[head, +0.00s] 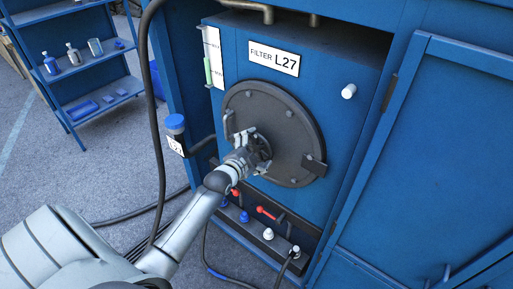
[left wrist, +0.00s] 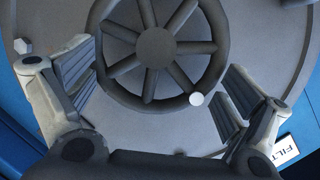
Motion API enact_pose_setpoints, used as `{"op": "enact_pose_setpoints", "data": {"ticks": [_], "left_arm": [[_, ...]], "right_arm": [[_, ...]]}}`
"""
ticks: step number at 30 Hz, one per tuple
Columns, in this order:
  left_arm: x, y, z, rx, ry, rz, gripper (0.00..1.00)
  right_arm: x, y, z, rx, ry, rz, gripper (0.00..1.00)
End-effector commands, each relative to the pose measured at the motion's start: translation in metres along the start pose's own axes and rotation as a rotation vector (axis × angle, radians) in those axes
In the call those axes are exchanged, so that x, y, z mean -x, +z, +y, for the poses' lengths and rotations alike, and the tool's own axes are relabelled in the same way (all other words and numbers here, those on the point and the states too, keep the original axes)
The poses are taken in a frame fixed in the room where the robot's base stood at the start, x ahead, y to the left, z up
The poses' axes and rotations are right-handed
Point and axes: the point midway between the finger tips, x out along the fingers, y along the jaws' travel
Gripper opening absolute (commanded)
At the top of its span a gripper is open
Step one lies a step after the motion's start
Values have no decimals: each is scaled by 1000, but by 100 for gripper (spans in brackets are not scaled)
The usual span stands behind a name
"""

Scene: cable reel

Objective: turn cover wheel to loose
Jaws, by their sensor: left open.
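The round dark cover (head: 290,115) sits on the front of the blue filter cabinet labelled L27. Its cover wheel shows in the left wrist view (left wrist: 157,47) as a dark spoked wheel with a small white mark (left wrist: 196,99) at its lower right rim. In the head view the wheel is mostly hidden behind my left gripper (head: 254,147). My left gripper is open, its two fingers (left wrist: 158,82) spread left and right of the wheel's lower part. I cannot tell whether they touch the rim. My right gripper is not in view.
Red handles (head: 266,212) and blue and white knobs sit on a ledge below the cover. A blue-capped post (head: 174,122) stands left of it. A black hose hangs at the left. A blue shelf (head: 92,80) with bottles stands far left. A blue door (head: 430,150) is at right.

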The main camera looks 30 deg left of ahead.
Motion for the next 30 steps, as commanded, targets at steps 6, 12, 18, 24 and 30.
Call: {"op": "enact_pose_setpoints", "data": {"ticks": [6, 12, 18, 24, 30], "left_arm": [[0, 0, 0, 0, 1, -1, 77], [0, 0, 0, 1, 1, -1, 60], [0, 0, 0, 1, 0, -1, 54], [0, 0, 0, 2, 0, 0, 47], [-1, -1, 0, 3, 1, 1, 45]], "right_arm": [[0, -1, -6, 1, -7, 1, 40], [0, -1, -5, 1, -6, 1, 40], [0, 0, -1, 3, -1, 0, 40], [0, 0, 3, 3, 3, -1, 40], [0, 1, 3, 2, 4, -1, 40]]}}
